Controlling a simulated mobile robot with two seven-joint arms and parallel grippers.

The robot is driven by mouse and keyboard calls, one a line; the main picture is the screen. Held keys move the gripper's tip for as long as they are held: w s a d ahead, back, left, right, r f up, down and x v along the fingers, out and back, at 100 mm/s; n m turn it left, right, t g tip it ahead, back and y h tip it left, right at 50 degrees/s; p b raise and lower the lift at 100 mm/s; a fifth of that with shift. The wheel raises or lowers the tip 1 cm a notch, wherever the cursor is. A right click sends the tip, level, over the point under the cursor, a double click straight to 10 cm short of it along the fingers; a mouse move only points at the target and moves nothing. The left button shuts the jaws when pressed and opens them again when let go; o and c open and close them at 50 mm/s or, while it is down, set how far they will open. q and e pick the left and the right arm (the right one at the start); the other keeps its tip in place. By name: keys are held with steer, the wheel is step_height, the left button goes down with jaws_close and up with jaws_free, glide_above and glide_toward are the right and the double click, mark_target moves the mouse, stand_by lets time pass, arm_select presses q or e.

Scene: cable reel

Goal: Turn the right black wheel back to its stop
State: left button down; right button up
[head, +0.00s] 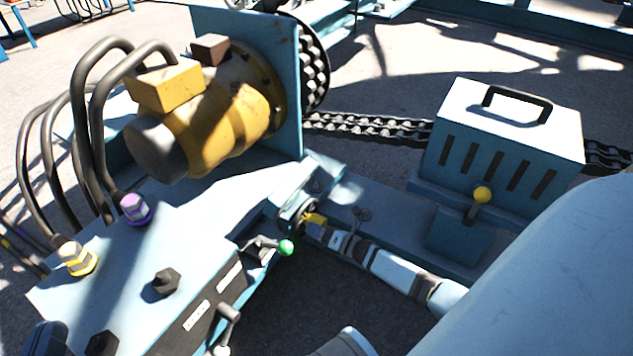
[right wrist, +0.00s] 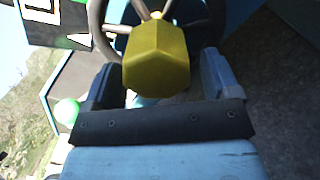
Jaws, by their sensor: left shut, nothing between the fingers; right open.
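The black wheel (head: 291,214) stands on the blue frame near the middle of the head view, seen nearly edge-on. I cannot make out my left gripper.
A green-tipped lever (head: 286,247) is close left of my right gripper; its ball shows in the wrist view (right wrist: 66,112). A yellow-knobbed lever (head: 482,195) stands by the vented box (head: 510,150). A yellow motor (head: 225,110) and hoses lie left. A chain (head: 370,127) runs behind.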

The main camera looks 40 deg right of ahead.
arm_select(q)
steer(key=shift+s+d+f+n+g+y+p, duration=0.2)
steer(key=shift+s+d+n+g+p, duration=0.2)
steer(key=shift+n+p, duration=0.45)
steer(key=shift+s+d+f+n+g+y+p, duration=0.25)
steer(key=shift+s+n+p, duration=0.25)
steer(key=shift+p, duration=0.5)
arm_select(e)
steer(key=v, duration=1.3)
arm_select(q)
steer(key=shift+w+r, duration=0.1)
steer(key=shift+r, duration=0.1)
arm_select(e)
steer(key=shift+r, duration=0.1)
